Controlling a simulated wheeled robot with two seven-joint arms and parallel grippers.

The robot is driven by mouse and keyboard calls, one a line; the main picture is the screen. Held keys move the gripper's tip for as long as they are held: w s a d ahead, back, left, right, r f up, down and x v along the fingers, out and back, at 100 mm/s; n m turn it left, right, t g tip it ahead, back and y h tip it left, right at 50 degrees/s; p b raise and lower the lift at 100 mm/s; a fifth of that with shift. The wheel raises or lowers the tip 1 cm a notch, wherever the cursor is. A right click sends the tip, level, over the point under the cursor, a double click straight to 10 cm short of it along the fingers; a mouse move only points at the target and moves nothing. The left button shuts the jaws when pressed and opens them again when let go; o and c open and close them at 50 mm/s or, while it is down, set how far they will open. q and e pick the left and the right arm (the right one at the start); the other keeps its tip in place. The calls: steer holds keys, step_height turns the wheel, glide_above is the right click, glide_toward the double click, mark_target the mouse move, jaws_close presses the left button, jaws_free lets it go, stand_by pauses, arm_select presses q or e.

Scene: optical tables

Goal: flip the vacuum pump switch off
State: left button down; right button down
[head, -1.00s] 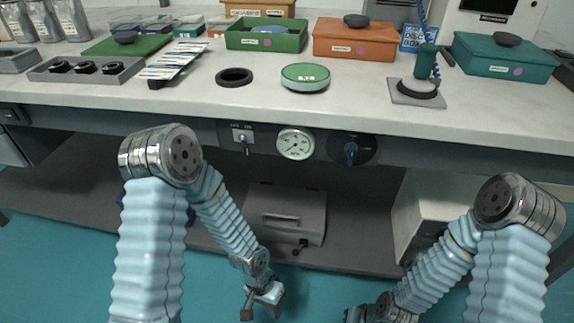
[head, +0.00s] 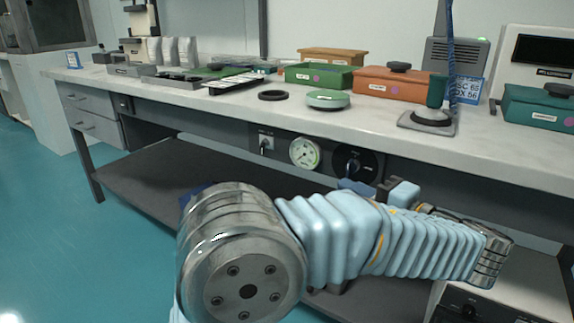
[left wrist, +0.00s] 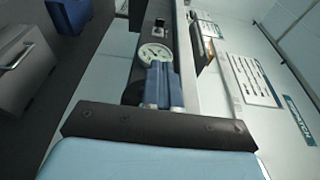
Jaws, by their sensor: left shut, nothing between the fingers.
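My left gripper (head: 350,187) is shut and empty, just below the knob and apart from the switch. Its blue-grey fingers (left wrist: 163,82) point toward the gauge in the wrist view. My right gripper is out of view.
The worktop (head: 230,98) overhangs the panel. On it are a green box (head: 312,75), an orange box (head: 385,85), a round green-lidded dish (head: 328,100) and a dark ring (head: 272,95). A lower shelf (head: 150,185) runs beneath. Floor at the left is clear.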

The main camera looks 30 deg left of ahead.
mark_target(263, 148)
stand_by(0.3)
arm_select(q)
steer(key=b+x, duration=0.1)
steer(key=x, duration=1.9)
steer(key=shift+s+f, duration=0.1)
